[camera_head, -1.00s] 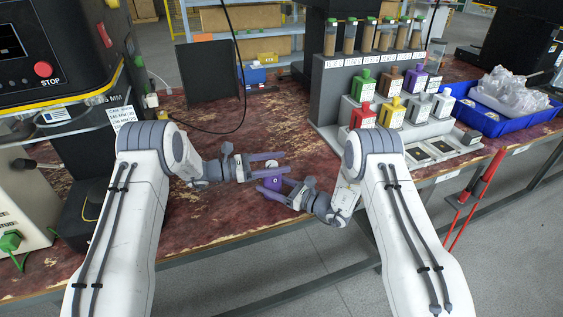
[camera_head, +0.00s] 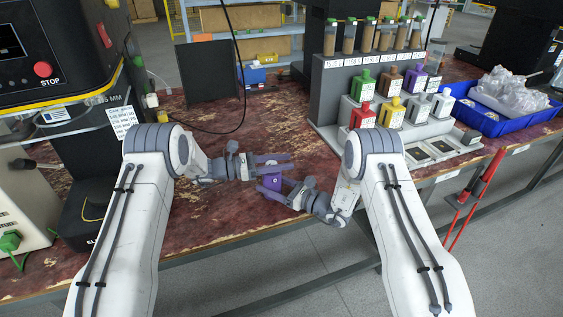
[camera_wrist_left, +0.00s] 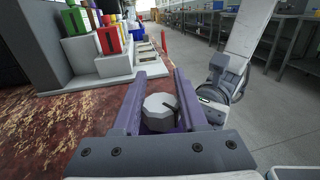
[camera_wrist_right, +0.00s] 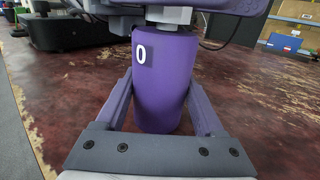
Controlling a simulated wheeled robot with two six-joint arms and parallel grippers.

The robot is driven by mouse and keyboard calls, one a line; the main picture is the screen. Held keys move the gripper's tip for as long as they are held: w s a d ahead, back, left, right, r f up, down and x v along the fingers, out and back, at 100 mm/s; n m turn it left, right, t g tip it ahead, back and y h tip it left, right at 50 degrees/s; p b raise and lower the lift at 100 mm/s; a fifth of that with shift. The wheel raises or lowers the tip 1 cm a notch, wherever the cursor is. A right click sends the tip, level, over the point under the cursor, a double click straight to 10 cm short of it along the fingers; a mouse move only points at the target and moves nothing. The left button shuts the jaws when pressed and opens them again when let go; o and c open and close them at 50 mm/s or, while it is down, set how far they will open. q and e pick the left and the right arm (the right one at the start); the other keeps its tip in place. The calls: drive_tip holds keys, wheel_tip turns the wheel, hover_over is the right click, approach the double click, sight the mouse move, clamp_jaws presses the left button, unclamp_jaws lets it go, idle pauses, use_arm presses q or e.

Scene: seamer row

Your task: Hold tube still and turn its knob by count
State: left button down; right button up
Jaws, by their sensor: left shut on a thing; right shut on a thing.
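A purple tube (camera_head: 271,183) stands upright near the front of the worn red-brown bench. My right gripper (camera_head: 268,187) is shut around its body. In the right wrist view the tube (camera_wrist_right: 165,85) sits between both fingers and bears a dark patch with a white 0 (camera_wrist_right: 141,55). On top is a pale grey faceted knob (camera_wrist_left: 160,106) with a dark mark, seen in the left wrist view. My left gripper (camera_head: 283,163) is shut on this knob, one finger on each side. In the head view the left fingers mostly hide the knob.
A grey stepped rack (camera_head: 325,100) with coloured bottles and capped tubes stands right of the grippers. A blue tray (camera_head: 490,122) holds a clear bag. A black machine with a red STOP button (camera_head: 43,69) is at left. The bench's front edge runs close by.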

use_arm(q)
drive_tip(key=shift+s+m+g, duration=0.25)
drive_tip(key=shift+m+g, duration=0.9)
drive_tip(key=shift+g, duration=0.65)
drive_tip(key=shift+s+m+g, duration=0.25)
drive_tip(key=shift+m+g, duration=0.9)
drive_tip(key=shift+g, duration=0.65)
drive_tip(key=shift+s+a+m+g+y, duration=0.1)
drive_tip(key=shift+s+m+g+y, duration=0.1)
drive_tip(key=shift+m+g+y, duration=0.3)
drive_tip(key=shift+c, duration=2.1)
unclamp_jaws()
wheel_tip(320, 180, up, 10)
